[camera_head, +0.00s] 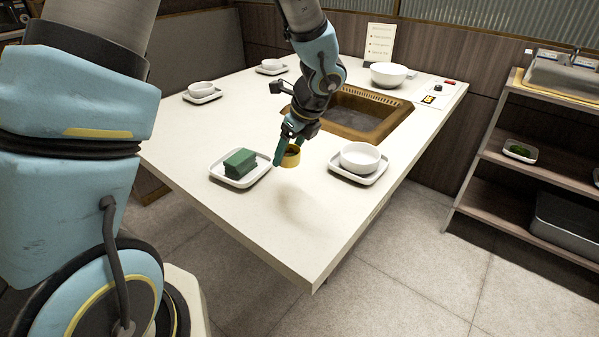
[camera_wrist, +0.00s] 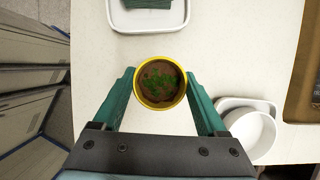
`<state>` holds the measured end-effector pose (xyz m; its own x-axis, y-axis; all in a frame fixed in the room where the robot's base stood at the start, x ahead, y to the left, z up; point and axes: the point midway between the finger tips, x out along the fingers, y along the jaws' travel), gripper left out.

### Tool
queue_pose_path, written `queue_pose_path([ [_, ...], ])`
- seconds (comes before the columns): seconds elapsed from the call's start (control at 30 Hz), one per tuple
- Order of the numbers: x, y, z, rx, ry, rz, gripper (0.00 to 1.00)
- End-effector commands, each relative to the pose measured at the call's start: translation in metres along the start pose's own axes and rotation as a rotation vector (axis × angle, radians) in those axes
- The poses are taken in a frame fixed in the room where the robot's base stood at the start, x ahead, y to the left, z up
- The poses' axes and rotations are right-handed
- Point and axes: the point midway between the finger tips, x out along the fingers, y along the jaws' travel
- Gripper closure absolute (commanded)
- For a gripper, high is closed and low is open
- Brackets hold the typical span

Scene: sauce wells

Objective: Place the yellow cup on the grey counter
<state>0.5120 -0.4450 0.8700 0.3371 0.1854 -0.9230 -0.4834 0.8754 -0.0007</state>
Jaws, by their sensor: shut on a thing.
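The yellow cup (camera_head: 291,156) is held by my gripper (camera_head: 284,151) above the white table, between the tray with a green block and the tray with a white bowl. In the wrist view the cup (camera_wrist: 160,86) sits between the two green fingers of my gripper (camera_wrist: 161,95). It is upright, with brown sauce and green bits inside. The grey counter is not clearly identifiable; a shelf unit with a grey top container (camera_head: 560,75) stands at the right.
The white table (camera_head: 250,218) has a green block (camera_head: 240,162) on a tray (camera_head: 262,177), a white bowl (camera_head: 360,157) on a tray (camera_head: 340,172), and a sunken grill (camera_head: 372,98). A larger bowl (camera_head: 388,74) stands behind. The table's front part is clear. Open floor (camera_head: 420,235) separates table and shelves.

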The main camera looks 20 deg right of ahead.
Motion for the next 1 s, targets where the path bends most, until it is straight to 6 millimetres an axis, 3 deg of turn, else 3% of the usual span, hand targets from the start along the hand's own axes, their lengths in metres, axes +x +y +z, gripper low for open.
queue_pose_path([
  [0.2,0.035,0.001,-0.015,0.002,0.0,0.004,0.91],
  [0.6,0.074,0.001,-0.031,0.002,0.0,0.004,0.91],
  [1.0,0.08,0.001,-0.033,-0.001,0.0,0.001,0.91],
])
